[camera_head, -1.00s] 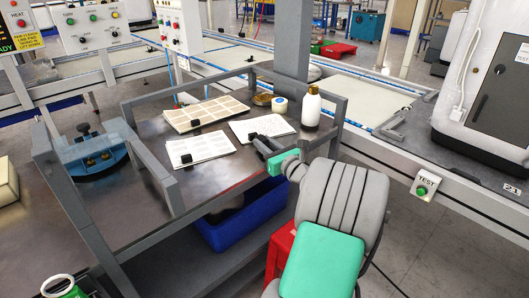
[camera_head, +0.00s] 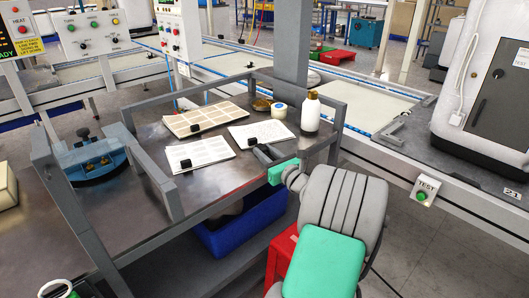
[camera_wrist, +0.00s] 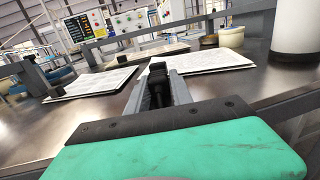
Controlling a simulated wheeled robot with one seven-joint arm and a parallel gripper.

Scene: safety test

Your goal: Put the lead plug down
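Small black blocks lie on the paper sheets; I cannot tell which of them, if any, is the lead plug. One black block (camera_head: 250,142) is at the lower left edge of the right white sheet (camera_head: 272,132), right at the tips of my gripper (camera_head: 261,153). In the wrist view this block (camera_wrist: 158,69) shows at the far end of my gripper's grey fingers (camera_wrist: 158,92). The fingers stand apart there with something dark between them. Whether they grip the block is unclear. Other blocks lie on the left white sheet (camera_head: 185,163) and the tan grid sheet (camera_head: 195,128).
A white bottle (camera_head: 310,114) and a small round tub (camera_head: 279,109) stand behind my gripper. A blue fixture (camera_head: 92,158) is at the left. Grey frame bars edge the metal table (camera_head: 130,195). A blue bin (camera_head: 243,226) is below. Bare tabletop lies left of the sheets.

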